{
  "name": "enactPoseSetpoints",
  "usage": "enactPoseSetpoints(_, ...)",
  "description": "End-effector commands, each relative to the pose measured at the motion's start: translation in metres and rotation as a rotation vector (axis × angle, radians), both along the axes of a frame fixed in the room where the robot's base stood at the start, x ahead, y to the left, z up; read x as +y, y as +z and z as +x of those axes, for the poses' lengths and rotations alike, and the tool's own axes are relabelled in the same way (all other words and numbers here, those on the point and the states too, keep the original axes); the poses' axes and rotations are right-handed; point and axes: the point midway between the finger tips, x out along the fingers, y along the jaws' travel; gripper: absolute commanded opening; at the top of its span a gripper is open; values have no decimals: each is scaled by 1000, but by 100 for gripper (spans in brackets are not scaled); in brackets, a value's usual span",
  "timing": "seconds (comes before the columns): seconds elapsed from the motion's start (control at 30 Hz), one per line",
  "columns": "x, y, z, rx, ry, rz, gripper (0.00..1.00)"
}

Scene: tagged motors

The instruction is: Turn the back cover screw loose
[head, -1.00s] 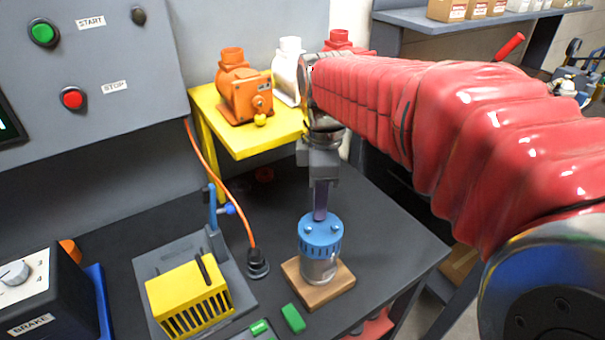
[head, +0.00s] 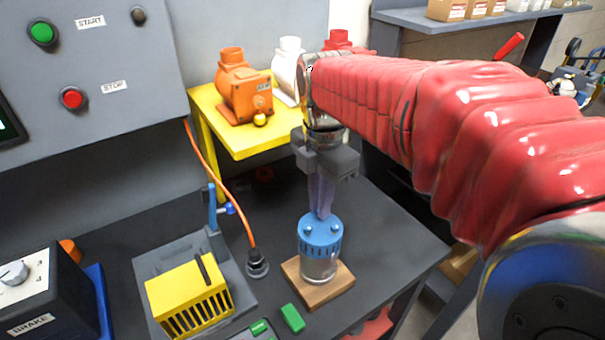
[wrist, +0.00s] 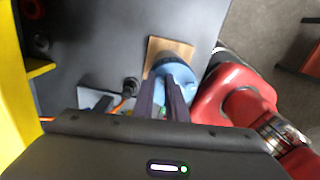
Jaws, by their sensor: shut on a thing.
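A motor with a blue ribbed cover (head: 320,238) and a silver body (head: 318,268) stands upright on a wooden block (head: 337,288). Small blue screw heads show on top of the cover. My gripper (head: 321,214) points down from above, its fingertips shut at the back of the cover top. What lies between the fingertips, likely a screw, is hidden by the fingers. In the wrist view the two dark fingers (wrist: 164,98) reach to the blue cover (wrist: 176,72), and the wooden block (wrist: 172,46) shows beyond it.
A yellow stand (head: 251,139) with orange and white motors is behind. A grey fixture with a yellow slotted box (head: 190,300) and an orange cable (head: 222,188) are left of the motor. Green blocks (head: 292,318) lie in front. The dark table is clear to the right.

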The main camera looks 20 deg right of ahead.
Motion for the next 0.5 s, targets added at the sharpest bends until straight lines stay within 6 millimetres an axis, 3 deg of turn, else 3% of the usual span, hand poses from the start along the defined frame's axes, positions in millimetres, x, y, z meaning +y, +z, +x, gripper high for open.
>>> enactPoseSetpoints(0.4, 0, -3, -1, 7, 7, -1, 0)
enactPoseSetpoints(0.43, 0, -3, -1, 7, 6, -1, 13)
enactPoseSetpoints(0.5, 0, -3, -1, 6, 6, 0, 18)
